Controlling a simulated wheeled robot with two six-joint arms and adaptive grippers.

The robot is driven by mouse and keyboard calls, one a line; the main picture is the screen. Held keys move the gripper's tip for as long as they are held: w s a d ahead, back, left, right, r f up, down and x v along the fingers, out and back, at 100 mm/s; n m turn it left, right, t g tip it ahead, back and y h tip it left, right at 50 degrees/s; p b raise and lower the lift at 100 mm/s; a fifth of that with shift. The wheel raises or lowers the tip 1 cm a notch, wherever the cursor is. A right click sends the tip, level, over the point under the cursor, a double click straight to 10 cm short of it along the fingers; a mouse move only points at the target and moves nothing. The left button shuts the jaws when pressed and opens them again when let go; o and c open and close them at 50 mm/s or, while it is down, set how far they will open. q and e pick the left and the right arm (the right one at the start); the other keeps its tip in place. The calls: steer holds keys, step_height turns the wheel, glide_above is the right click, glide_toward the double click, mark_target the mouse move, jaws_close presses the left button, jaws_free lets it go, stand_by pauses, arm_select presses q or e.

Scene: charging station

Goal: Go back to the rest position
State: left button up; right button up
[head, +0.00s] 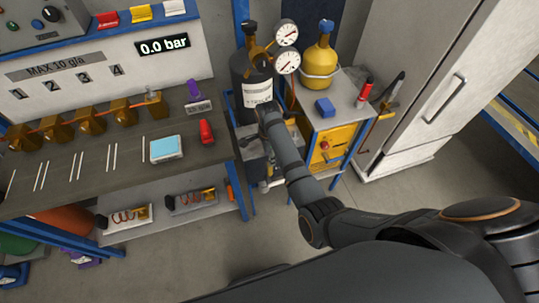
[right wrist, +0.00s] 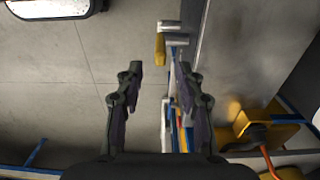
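My right arm comes in from the right in the head view and reaches to the black gas cylinder (head: 256,88), its far end overlapping the cylinder's lower part. I cannot tell from this view whether it touches. In the right wrist view my right gripper (right wrist: 158,72) is open, its two dark fingers apart with nothing held between them. Beyond the fingers lie the grey floor and some coloured parts, well away. My left gripper is in neither view.
A workbench (head: 110,172) with brass valves stands left. A grey cabinet (head: 425,75) stands further right. Bare floor (head: 405,190) shows in front.

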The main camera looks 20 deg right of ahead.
steer(key=s+d+r+n+t, duration=0.1)
steer(key=s+d+n, duration=0.3)
steer(key=s+n, duration=0.3)
steer(key=s+d+r+n+t, duration=0.1)
steer(key=s+d+n, duration=0.4)
steer(key=s, duration=0.3)
steer(key=s+r+n+t, duration=0.2)
steer(key=s+r+n, duration=0.4)
steer(key=s+n, duration=0.1)
step_height(320, 180, down, 27)
steer(key=s+d+g, duration=0.2)
steer(key=s+d+f, duration=0.1)
steer(key=s+f, duration=1.4)
steer(key=s, duration=0.3)
steer(key=shift+s+d+f+m+g+h, duration=0.15)
steer(key=shift+s+f+m+g+h, duration=0.15)
steer(key=shift+f+g, duration=0.1)
